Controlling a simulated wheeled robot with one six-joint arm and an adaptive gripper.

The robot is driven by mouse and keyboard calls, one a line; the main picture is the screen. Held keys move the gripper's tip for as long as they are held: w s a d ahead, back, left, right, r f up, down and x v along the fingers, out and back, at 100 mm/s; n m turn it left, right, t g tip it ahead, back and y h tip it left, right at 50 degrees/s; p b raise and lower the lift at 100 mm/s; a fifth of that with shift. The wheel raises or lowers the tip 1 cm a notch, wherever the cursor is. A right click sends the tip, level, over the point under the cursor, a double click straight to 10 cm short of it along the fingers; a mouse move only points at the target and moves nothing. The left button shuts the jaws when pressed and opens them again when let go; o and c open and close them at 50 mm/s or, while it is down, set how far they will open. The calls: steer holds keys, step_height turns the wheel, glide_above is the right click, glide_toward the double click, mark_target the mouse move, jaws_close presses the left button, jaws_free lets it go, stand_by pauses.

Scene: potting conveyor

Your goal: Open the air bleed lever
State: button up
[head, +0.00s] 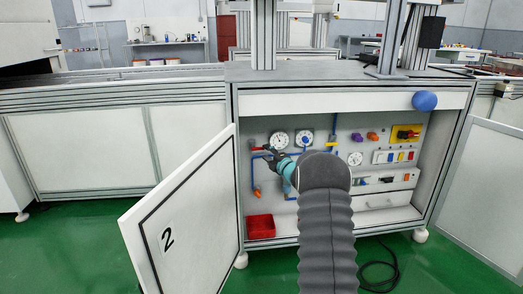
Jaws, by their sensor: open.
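The open cabinet (243,105) holds a panel with blue air pipes, round gauges and small coloured handles. A red handle (256,148) is at the panel's upper left, and an orange handle (257,194) sits lower on the left pipe. No label shows which one is the air bleed lever. My gripper (266,152) is open at the left of the panel, with its fingertips just right of the red handle. I cannot tell whether they touch it. My arm hides part of the middle of the panel.
The left cabinet door (190,215), marked 2, stands open towards me, and the right door (485,190) is open too. A red bin (260,227) sits on the cabinet floor. A yellow switch plate (407,133) is at the right. A black cable (390,268) lies on the green floor.

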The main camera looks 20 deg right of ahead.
mark_target(262, 149)
steer(key=shift+w+a, duration=0.2)
steer(key=shift+w, duration=1.1)
steer(key=shift+w+a, duration=0.15)
steer(key=shift+w, duration=1.15)
jaws_close()
